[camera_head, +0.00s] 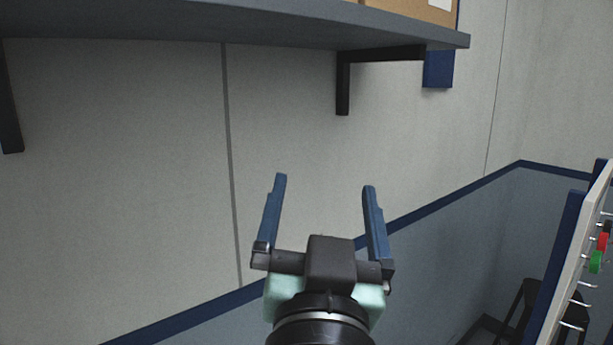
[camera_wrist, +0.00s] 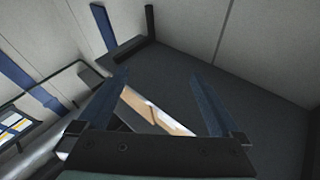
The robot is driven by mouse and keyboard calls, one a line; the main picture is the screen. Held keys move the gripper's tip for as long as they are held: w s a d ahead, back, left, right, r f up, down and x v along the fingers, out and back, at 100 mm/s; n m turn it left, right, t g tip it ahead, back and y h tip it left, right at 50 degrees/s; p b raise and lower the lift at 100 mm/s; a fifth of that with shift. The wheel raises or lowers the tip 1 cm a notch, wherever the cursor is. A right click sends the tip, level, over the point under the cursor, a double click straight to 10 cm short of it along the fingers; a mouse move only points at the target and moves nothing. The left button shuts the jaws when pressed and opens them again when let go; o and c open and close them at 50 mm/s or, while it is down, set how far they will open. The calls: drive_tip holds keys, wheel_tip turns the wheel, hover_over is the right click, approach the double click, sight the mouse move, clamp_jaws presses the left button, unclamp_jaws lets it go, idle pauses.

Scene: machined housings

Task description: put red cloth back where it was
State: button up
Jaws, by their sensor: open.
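My gripper (camera_head: 323,185) is raised in front of the wall in the head view, below the grey shelf (camera_head: 200,22). Its two blue fingers are spread apart with nothing between them. The wrist view also shows the open fingers of my gripper (camera_wrist: 162,85), with a dark flat surface beyond them. No red cloth shows in either view.
The shelf rests on black brackets (camera_head: 343,82) and carries a cardboard box (camera_head: 415,8). A blue piece (camera_head: 438,69) hangs on the wall by its right end. A pegboard (camera_head: 572,260) with small red and green items stands at the right, with a dark stool (camera_head: 520,310) beside it.

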drive_tip(key=s+a+r+n+t+y, duration=0.1)
drive_tip(key=s+r+t, duration=0.4)
drive_tip(key=s+r, duration=0.5)
wheel_tip(320, 180, up, 4)
drive_tip(key=shift+a+f+n+t+y, duration=0.15)
drive_tip(key=shift+a+n+t+y, duration=0.25)
drive_tip(key=shift+n, duration=0.4)
